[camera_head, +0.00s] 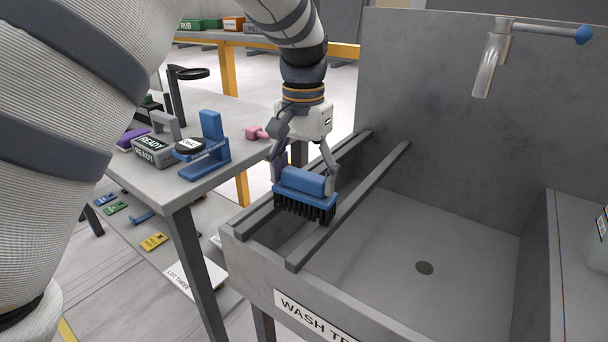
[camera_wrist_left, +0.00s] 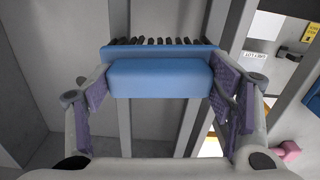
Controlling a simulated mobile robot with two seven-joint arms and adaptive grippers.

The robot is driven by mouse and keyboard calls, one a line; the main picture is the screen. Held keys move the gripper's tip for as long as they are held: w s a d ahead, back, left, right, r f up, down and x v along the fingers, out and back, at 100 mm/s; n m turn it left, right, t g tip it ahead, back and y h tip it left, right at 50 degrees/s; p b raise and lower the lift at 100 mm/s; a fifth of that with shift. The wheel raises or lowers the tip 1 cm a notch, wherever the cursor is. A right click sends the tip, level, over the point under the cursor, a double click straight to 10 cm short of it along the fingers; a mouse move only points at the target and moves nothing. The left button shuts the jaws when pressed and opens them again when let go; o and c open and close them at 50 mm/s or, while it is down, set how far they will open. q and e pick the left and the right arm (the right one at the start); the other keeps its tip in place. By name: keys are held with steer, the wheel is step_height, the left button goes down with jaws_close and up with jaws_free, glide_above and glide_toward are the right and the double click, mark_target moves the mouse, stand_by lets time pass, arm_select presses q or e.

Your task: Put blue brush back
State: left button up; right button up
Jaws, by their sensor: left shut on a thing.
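The blue brush (camera_head: 304,190) has a blue block handle and dark bristles pointing down. My left gripper (camera_head: 304,178) is shut on its handle, one finger on each side. The brush is at the two grey rails (camera_head: 350,205) on the left part of the wash trough (camera_head: 450,230); I cannot tell whether its bristles touch them. In the left wrist view the brush (camera_wrist_left: 160,76) sits between the purple finger pads, with the bristles at its far side. My right gripper is not in view.
To the left, a grey table (camera_head: 190,185) holds a blue stand (camera_head: 208,150), a "READY" block (camera_head: 153,152) and a pink piece (camera_head: 257,132). Small tagged items lie on a lower shelf.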

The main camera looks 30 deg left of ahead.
arm_select(q)
steer(key=shift+f, duration=0.2)
steer(key=o, duration=1.2)
steer(key=shift+f, duration=0.1)
step_height(320, 180, up, 12)
steer(key=shift+d+r+b, duration=0.1)
steer(key=shift+b, duration=0.4)
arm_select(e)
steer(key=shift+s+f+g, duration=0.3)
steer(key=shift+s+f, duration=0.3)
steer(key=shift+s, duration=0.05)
